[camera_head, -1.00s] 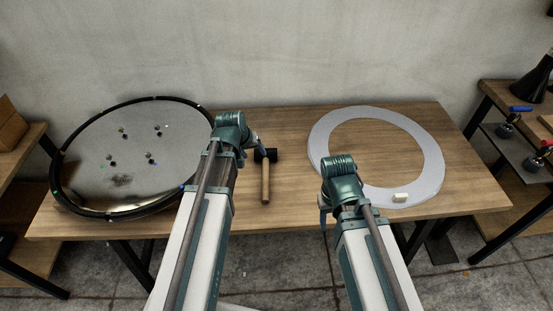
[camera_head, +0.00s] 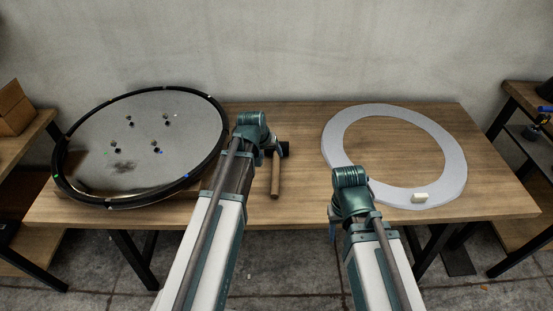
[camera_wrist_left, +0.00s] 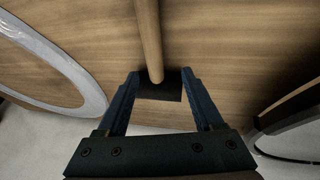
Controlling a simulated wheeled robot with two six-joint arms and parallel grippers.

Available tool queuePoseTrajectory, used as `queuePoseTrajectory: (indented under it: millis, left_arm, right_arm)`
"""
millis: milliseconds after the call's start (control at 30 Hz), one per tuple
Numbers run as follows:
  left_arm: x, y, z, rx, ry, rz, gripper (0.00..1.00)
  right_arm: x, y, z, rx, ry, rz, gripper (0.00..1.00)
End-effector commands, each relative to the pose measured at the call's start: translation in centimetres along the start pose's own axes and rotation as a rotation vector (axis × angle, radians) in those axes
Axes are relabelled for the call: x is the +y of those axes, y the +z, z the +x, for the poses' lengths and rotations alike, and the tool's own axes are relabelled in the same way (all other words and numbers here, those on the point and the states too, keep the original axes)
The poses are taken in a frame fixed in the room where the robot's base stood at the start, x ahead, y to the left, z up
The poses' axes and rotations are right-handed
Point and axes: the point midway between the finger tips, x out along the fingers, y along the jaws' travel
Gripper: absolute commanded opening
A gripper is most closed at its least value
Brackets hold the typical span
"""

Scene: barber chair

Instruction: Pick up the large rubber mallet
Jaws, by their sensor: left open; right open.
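The large rubber mallet has a black head (camera_head: 284,149) and a wooden handle (camera_head: 275,178), lying on the table with the handle toward the front edge. In the left wrist view its black head (camera_wrist_left: 160,90) shows between the two fingers, and its handle (camera_wrist_left: 149,40) runs to the top edge. My left gripper (camera_head: 268,154) is open at the mallet's head; it also shows in the left wrist view (camera_wrist_left: 160,76). I cannot tell whether the fingers touch the head. My right gripper (camera_head: 333,232) is open and mostly hidden by its wrist, near the table's front edge.
A round black-rimmed disc (camera_head: 92,180) with small knobs lies left of the mallet on the wooden table (camera_head: 300,125). Shelves stand at both sides.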

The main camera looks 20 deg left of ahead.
Motion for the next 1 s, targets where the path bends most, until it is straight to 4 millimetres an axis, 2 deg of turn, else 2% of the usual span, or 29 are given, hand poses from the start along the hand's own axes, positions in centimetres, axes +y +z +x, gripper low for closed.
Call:
queuePoseTrajectory:
  millis: [167, 500, 800, 1000]
  left_arm:
    - [0.1, 0.2, 0.9, 0.0, 0.0, 0.001, 0.68]
    - [0.7, 0.6, 5.0, 0.0, 0.0, 0.0, 0.68]
    - [0.8, 0.5, 5.1, 0.0, 0.0, 0.0, 0.68]
    - [0.8, 0.5, 5.1, 0.0, 0.0, 0.0, 0.32]
  right_arm:
    - [-0.1, -0.1, 0.8, 0.0, 0.0, 0.0, 0.52]
    - [-0.4, -0.3, 4.6, 0.0, 0.0, 0.0, 0.52]
    - [-0.4, -0.3, 4.6, 0.0, 0.0, 0.0, 0.52]
    - [-0.4, -0.3, 4.6, 0.0, 0.0, 0.0, 0.52]
